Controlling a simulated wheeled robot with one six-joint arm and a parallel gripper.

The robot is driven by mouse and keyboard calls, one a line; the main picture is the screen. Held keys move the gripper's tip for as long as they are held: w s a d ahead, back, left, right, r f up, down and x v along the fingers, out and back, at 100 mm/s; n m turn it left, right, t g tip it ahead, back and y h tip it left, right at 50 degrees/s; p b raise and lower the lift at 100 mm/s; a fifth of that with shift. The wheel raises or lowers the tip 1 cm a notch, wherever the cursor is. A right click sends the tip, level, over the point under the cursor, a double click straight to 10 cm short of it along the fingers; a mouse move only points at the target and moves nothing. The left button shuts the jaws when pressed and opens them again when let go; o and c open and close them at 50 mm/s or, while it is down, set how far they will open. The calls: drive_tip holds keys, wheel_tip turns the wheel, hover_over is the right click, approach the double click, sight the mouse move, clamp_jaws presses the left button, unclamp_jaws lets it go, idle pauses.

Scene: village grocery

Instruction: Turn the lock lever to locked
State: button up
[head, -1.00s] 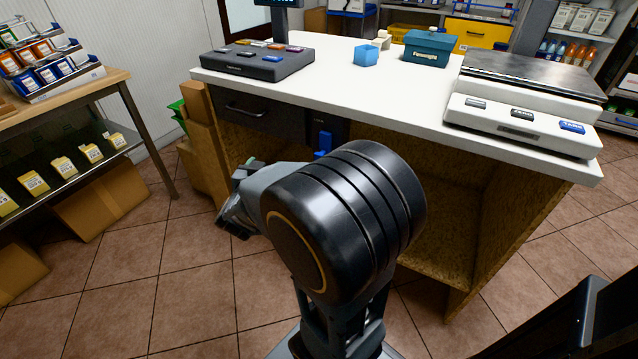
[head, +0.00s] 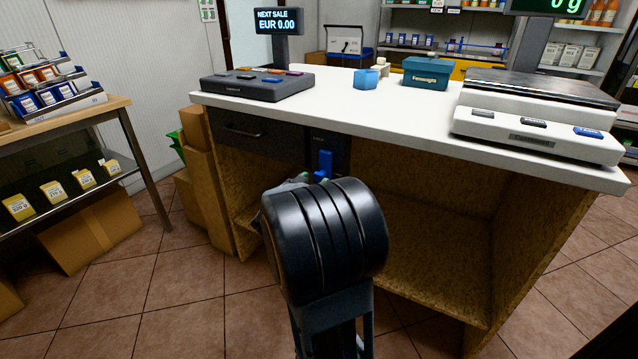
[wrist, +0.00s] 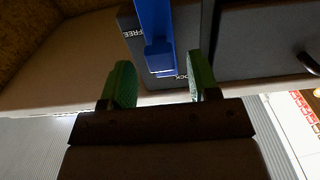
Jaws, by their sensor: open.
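The blue lock lever (head: 325,162) is on a dark panel (head: 341,148) under the counter top, right of the drawer. In the wrist view the lever (wrist: 156,30) comes down from the top edge to a block-like end. My gripper (wrist: 160,78) is open, with one green-padded finger on each side of the lever's end in the picture. No contact shows, and I cannot tell the depth gap. In the head view my arm hides most of the gripper.
The dark drawer (head: 252,135) with a bar handle is beside the panel. The white counter top (head: 400,115) overhangs above, carrying a keypad unit (head: 257,86) and a scale (head: 530,130). An open wooden recess (head: 440,245) lies below right. Cartons (head: 205,190) stand at left.

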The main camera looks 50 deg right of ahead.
sight(318, 179)
drive_tip(key=shift+b+x, duration=0.3)
drive_tip(key=shift+x, duration=1.25)
clamp_jaws()
